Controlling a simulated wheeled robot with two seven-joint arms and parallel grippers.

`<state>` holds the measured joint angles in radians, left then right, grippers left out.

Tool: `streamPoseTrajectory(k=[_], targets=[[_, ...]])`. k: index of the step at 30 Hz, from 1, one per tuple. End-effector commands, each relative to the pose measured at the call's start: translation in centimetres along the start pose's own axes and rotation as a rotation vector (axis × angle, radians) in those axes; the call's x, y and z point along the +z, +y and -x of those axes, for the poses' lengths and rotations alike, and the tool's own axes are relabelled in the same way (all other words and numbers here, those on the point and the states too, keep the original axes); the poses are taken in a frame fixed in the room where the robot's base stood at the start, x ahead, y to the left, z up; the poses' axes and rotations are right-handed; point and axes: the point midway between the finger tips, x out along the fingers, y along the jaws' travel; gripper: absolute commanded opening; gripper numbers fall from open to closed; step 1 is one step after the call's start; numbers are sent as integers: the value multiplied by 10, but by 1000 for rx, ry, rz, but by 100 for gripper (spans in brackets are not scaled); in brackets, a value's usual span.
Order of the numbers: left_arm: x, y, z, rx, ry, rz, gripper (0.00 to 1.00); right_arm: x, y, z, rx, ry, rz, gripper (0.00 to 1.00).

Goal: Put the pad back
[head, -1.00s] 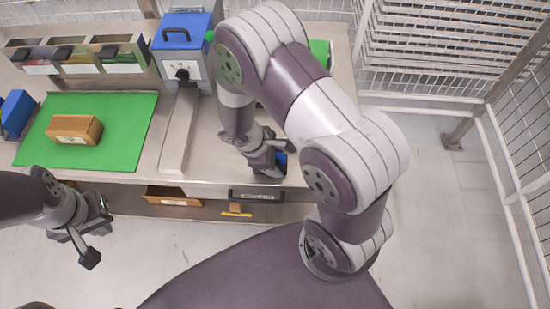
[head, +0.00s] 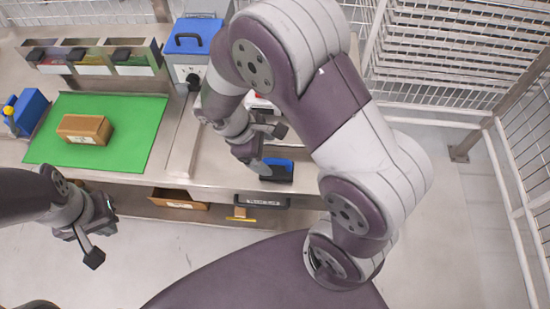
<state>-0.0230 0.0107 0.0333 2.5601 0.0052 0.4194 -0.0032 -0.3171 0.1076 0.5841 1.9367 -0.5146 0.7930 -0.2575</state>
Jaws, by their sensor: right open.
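A small blue and black block (head: 279,170), which may be the pad, lies on the grey bench (head: 215,172) near its front edge. I cannot tell for sure that it is the pad. My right gripper (head: 268,149) is open just behind and to the left of this block, with one finger very close to it. Whether they touch is unclear. My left gripper (head: 101,240) hangs in front of the bench at the left, open and empty.
A brown box (head: 84,129) sits on a green mat (head: 140,130). A blue-lidded machine (head: 190,45) and several bins (head: 90,57) stand at the back. A blue item (head: 27,112) is at far left. Cartons (head: 178,199) rest on a lower shelf. My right arm hides the bench's right side.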

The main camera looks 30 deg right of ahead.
Motion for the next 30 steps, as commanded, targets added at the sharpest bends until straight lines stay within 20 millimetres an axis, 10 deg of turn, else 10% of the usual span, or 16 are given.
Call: streamPoseTrajectory(k=[4,13,30], targets=[[0,0,-1,0,0,0,0,5,-3,15,-29,35,-73,83],[0,0,-1,0,0,0,0,45,-22,34,-267,373,-936,83],[0,0,-1,0,0,0,0,46,-23,35,-276,387,-980,83]])
